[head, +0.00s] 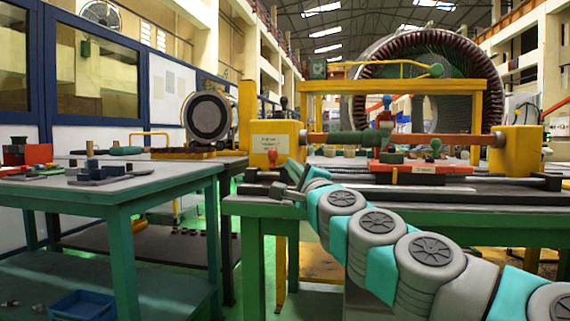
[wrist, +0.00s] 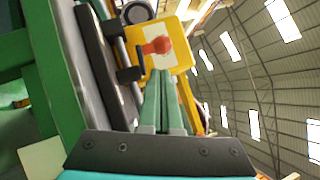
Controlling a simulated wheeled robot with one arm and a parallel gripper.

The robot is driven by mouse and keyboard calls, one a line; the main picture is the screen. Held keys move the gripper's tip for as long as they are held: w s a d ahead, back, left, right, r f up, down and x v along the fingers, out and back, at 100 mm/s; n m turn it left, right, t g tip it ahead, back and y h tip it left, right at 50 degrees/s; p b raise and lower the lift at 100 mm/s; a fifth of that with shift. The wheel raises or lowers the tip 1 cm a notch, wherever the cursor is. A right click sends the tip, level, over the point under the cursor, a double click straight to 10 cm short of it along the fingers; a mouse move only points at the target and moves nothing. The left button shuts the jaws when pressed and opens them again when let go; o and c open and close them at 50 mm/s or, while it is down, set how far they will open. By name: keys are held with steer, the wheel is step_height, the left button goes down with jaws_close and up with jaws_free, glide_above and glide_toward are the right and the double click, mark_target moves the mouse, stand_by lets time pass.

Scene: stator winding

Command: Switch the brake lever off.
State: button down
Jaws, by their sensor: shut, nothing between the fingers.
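In the wrist view the red knob (wrist: 157,45) stands out against the white label plate, just past the fingertips. My gripper (head: 280,189) is a little below and in front of the yellow box in the head view. In the wrist view its two green fingers (wrist: 162,75) are together, with nothing between them, pointing toward the knob. A small gap seems to separate them; contact cannot be told.
A dark rail (head: 400,192) runs along the green machine bench, close beside my fingers. A red carriage (head: 420,168) and a horizontal shaft (head: 450,140) are to the right. A green table (head: 110,190) with parts stands at left. Open floor lies between the tables.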

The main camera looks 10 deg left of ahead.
mark_target(270, 156)
steer(key=shift+w+a+r, duration=0.1)
steer(key=shift+a+r, duration=0.1)
steer(key=shift+a, duration=0.25)
steer(key=shift+w+a+r, duration=0.1)
steer(key=shift+a+r, duration=0.1)
steer(key=shift+a, duration=0.25)
